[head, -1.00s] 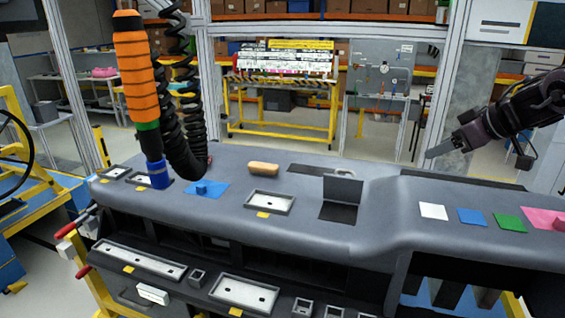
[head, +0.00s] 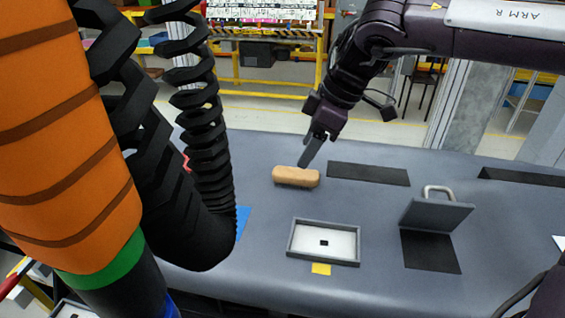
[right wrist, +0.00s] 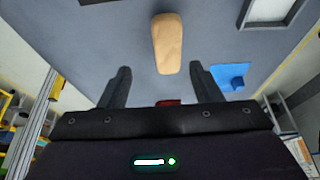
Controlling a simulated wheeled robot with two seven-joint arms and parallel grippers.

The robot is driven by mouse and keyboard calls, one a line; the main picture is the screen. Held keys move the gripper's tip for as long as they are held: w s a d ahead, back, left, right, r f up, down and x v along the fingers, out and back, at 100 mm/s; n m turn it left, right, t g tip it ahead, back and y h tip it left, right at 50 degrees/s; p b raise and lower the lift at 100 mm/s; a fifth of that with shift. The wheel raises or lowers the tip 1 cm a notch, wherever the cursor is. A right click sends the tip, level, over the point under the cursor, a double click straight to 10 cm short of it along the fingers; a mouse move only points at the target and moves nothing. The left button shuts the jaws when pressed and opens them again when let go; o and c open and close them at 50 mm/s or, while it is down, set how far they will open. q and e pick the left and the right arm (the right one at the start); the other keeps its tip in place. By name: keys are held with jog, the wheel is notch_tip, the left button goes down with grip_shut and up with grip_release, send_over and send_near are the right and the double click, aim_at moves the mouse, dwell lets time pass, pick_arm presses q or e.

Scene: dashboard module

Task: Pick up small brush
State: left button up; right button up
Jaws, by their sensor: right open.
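The small brush (head: 297,177) has a tan, rounded body with a dark strip along its underside. It lies on the grey dashboard top (head: 330,285) in the head view. My right gripper (head: 304,165) points down just above and behind the brush's right end. In the right wrist view the brush (right wrist: 167,44) lies beyond the two spread fingertips (right wrist: 160,69), roughly in line with the gap between them. The right gripper is open and empty, and no contact with the brush shows. My left gripper is not in view.
A grey-rimmed tray (head: 294,239) and a small lid with a handle (head: 436,214) stand nearby. A blue patch with a block (right wrist: 234,76) shows in the wrist view.

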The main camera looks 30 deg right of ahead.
aim_at(298, 172)
jog(key=f+p, duration=0.1)
jog(key=s+a+f+p, duration=0.1)
jog(key=shift+s+a+f, duration=0.1)
jog(key=shift+s+f, duration=0.05)
jog(key=shift+f, duration=0.25)
jog(key=f, duration=0.1)
jog(key=w, duration=0.1)
jog(key=f+p, duration=0.1)
jog(key=shift+w+a+f, duration=0.15)
jog(key=shift+a+f, duration=0.1)
jog(key=shift+f, duration=0.1)
jog(key=shift+w+a+f, duration=0.2)
jog(key=shift+a+f, duration=0.05)
jog(key=shift+f, duration=0.15)
jog(key=shift+s, duration=0.2)
jog(key=shift+c, duration=0.9)
jog(key=c, duration=0.9)
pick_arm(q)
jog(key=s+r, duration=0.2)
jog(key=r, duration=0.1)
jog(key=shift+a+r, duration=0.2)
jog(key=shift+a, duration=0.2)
pick_arm(e)
jog(key=shift+r, duration=0.15)
